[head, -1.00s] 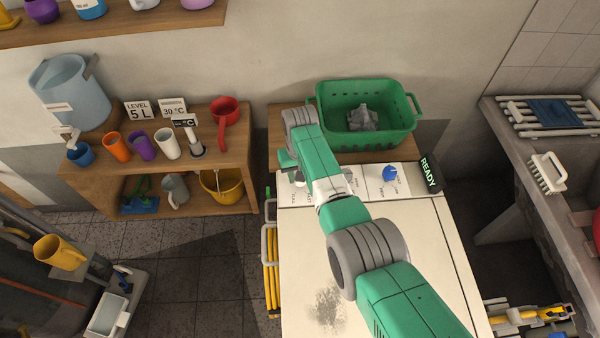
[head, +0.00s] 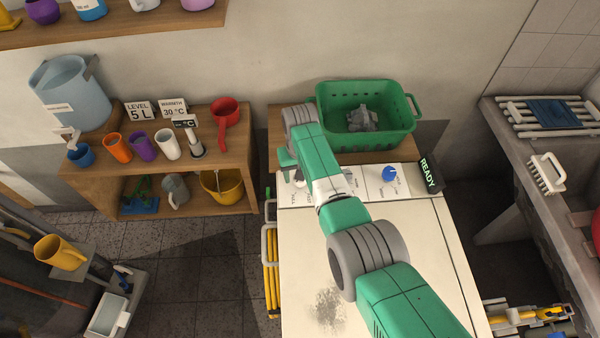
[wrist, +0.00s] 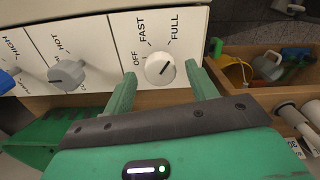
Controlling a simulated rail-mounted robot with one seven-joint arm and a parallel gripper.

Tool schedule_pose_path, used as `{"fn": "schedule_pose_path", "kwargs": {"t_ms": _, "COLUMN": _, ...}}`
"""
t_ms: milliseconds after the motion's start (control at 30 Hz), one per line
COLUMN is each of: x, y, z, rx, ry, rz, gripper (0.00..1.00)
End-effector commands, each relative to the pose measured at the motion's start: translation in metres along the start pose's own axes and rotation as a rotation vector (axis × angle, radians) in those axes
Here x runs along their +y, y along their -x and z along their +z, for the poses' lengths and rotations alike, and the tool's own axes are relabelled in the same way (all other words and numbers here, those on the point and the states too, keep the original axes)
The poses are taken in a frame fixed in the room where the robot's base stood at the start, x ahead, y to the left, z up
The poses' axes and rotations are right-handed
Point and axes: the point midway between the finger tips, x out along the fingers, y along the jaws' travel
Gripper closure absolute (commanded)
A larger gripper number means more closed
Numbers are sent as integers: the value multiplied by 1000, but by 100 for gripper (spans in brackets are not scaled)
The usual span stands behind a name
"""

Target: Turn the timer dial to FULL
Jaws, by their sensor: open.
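The timer dial (wrist: 160,68) is a round white knob on the white panel, with OFF, FAST and FULL printed around it. A small dark mark shows on its face; I cannot tell for sure which word it points to. My gripper (wrist: 160,74) is open in the wrist view, with one green finger at each side of the dial. I cannot tell whether the fingers touch it. In the head view my gripper (head: 287,160) is at the panel's left end, partly hidden by my arm. The dial shows there as a small pale knob (head: 300,181).
A grey knob (wrist: 67,74) marked HOT stands beside the dial, and a blue knob (head: 389,174) is further along the panel. A black READY display (head: 429,173) is at the panel's right end. A green basket (head: 366,145) stands behind the machine.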

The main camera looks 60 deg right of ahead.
Motion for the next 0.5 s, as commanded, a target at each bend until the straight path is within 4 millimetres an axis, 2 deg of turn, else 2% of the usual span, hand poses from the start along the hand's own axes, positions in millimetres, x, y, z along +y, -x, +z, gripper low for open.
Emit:
{"fn": "schedule_pose_path", "kwargs": {"t_ms": 33, "x": 0, "y": 15, "z": -1, "rx": 4, "ry": 0, "rz": 0, "gripper": 43}}
{"fn": "schedule_pose_path", "kwargs": {"t_ms": 200, "x": 0, "y": 50, "z": 0, "rx": 4, "ry": 0, "rz": -1, "gripper": 43}}
{"fn": "schedule_pose_path", "kwargs": {"t_ms": 333, "x": 0, "y": 65, "z": 0, "rx": 3, "ry": 0, "rz": -1, "gripper": 43}}
{"fn": "schedule_pose_path", "kwargs": {"t_ms": 500, "x": 0, "y": 70, "z": 0, "rx": 1, "ry": 0, "rz": -1, "gripper": 43}}
